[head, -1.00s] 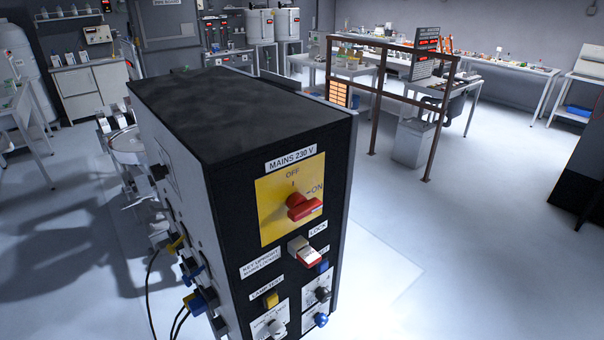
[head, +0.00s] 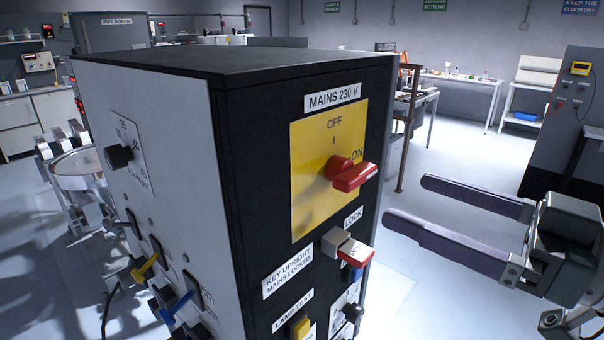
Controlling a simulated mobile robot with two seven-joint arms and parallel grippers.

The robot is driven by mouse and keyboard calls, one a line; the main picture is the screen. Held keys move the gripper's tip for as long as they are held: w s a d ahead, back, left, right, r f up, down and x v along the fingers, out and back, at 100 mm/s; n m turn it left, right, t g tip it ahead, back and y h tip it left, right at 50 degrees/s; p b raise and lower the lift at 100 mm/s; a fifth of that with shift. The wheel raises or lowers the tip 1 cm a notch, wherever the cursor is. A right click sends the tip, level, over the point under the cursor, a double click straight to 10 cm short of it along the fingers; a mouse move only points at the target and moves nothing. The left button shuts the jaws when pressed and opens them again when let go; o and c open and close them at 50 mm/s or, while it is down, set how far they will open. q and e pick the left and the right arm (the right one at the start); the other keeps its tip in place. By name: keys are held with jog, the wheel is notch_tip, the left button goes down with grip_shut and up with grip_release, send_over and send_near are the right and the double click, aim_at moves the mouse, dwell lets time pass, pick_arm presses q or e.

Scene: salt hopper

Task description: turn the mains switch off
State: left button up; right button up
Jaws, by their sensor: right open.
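The mains switch is a red rotary handle (head: 352,176) on a yellow plate (head: 310,190) under the label "MAINS 230 V". Its handle points right, toward the ON mark; OFF is marked at the top of the plate. The plate is on the black front of a control cabinet (head: 255,150). Below the switch is a red and white lock key (head: 350,250), lying about level rather than upright. My right gripper (head: 405,200) is open and empty, to the right of the switch and apart from it, its two dark fingers pointing left. My left gripper is out of view.
A yellow lamp test button (head: 300,326) is low on the front. A grey cabinet (head: 570,120) stands at the back right.

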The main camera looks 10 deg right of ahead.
aim_at(364, 179)
jog(key=p+x, duration=0.2)
jog(key=x, duration=0.6)
jog(key=shift+w+a, duration=0.2)
jog(key=c, duration=1.2)
jog(key=shift+c, duration=0.2)
